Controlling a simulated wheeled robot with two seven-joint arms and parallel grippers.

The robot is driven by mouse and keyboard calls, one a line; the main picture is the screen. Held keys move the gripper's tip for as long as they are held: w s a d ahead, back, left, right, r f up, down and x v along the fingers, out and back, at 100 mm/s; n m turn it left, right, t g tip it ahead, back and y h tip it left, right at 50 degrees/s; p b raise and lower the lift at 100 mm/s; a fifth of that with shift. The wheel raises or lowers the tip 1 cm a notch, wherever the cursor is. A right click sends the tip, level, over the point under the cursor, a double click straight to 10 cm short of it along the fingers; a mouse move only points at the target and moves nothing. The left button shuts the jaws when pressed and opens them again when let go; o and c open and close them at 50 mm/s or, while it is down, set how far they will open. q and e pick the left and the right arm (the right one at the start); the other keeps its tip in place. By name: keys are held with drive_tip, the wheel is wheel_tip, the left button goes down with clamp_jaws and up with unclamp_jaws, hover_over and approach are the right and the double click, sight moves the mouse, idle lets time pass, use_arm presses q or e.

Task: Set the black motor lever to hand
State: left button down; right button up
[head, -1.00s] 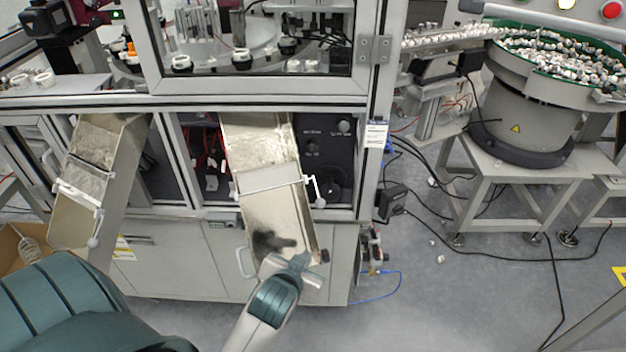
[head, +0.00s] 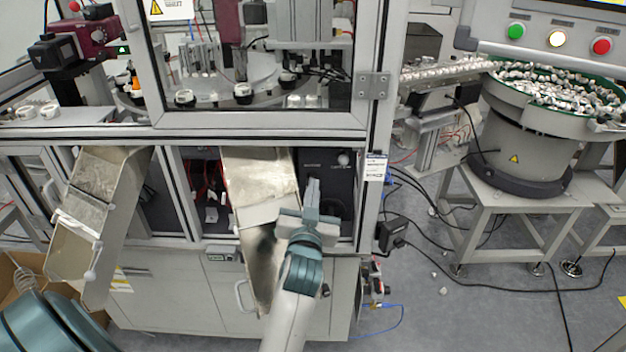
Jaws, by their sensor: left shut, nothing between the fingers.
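A black control panel (head: 326,162) is set in the machine's lower bay, right of the middle metal chute. It carries small white labels, too small to read, and a light round knob (head: 343,159) at its upper right. I cannot tell whether the fingertips touch the panel. My right gripper is out of view.
The middle chute (head: 262,180) slopes down just left of my gripper. Another chute (head: 95,200) is at the left. The frame post (head: 374,180) bounds the panel on the right. A feeder bowl (head: 530,130) stands on a table further right, with cables on the floor.

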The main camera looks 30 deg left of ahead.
use_arm(q)
drive_tip(key=w+a+f+p, duration=0.3)
drive_tip(key=w+a+p, duration=0.1)
drive_tip(key=w, duration=0.3)
drive_tip(key=shift+w+a+f, duration=0.15)
drive_tip(key=shift+a+f, duration=0.1)
drive_tip(key=shift+a, duration=0.1)
idle(0.4)
drive_tip(key=f+b, duration=0.1)
drive_tip(key=b, duration=0.2)
drive_tip(key=s+f+t+b, duration=0.1)
drive_tip(key=b, duration=0.2)
drive_tip(key=shift+d+y+b, duration=0.3)
drive_tip(key=shift+b, duration=0.05)
drive_tip(key=shift+r, duration=0.15)
